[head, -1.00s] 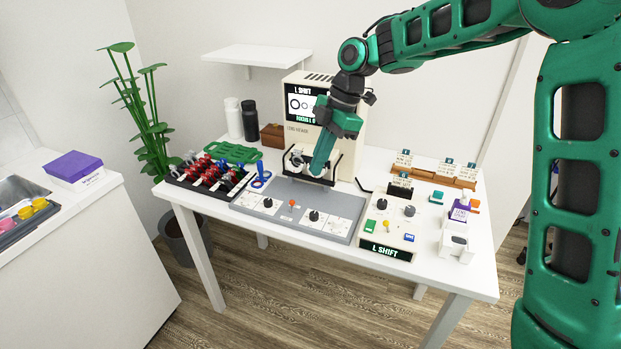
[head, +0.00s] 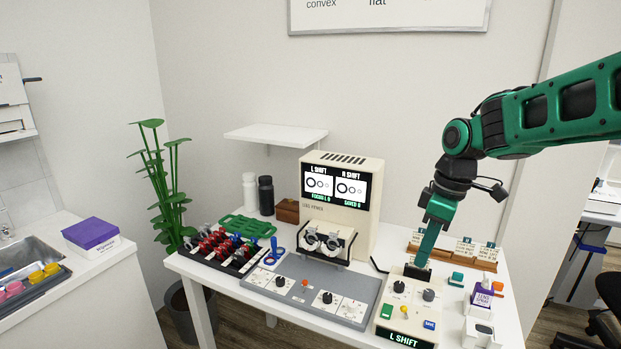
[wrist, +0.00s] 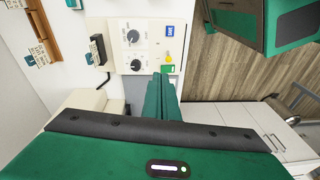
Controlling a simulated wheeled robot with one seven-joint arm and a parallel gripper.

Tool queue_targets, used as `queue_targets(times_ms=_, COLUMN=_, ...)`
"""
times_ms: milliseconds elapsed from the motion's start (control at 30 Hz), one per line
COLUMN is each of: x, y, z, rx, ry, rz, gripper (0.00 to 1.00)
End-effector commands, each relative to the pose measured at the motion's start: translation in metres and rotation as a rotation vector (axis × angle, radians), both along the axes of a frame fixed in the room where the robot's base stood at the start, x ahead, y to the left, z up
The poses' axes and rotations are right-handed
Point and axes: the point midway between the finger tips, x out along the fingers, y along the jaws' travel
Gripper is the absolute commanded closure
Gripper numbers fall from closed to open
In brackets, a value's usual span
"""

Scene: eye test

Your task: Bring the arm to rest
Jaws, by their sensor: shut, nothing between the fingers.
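My green arm reaches in from the right in the head view. My gripper (head: 422,262) points down with its fingers together and empty, at the back of the cream control box (head: 383,328), in front of its black block. I cannot tell whether the fingertips touch anything. The wrist view shows the closed green fingers (wrist: 163,78) beside the box's green button (wrist: 167,69), with two knobs (wrist: 134,36), a yellow lever (wrist: 168,57) and a blue button (wrist: 170,30).
The cream lens viewer (head: 368,215) with two lit screens stands behind a grey panel (head: 262,291). A red-handled lens rack (head: 218,247) is at left. Card holders (head: 483,265) and a purple-labelled bottle (head: 482,294) are at right. Free space lies above the table.

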Motion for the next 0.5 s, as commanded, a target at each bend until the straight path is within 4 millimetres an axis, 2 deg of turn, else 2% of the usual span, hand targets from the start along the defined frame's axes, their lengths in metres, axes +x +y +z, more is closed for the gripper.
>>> queue_targets(times_ms=33, x=-0.02, y=-0.023, z=0.002, rx=-0.016, ry=0.009, rz=-0.131, gripper=1.0)
queue_targets(times_ms=200, x=-0.093, y=-0.09, z=-0.003, rx=-0.058, ry=0.055, rz=-0.603, gripper=1.0)
queue_targets(times_ms=333, x=-0.156, y=-0.127, z=-0.013, rx=-0.078, ry=0.089, rz=-0.956, gripper=1.0)
queue_targets(times_ms=400, x=-0.187, y=-0.141, z=-0.02, rx=-0.084, ry=0.107, rz=-1.127, gripper=1.0)
queue_targets(times_ms=500, x=-0.225, y=-0.154, z=-0.03, rx=-0.089, ry=0.128, rz=-1.326, gripper=1.0)
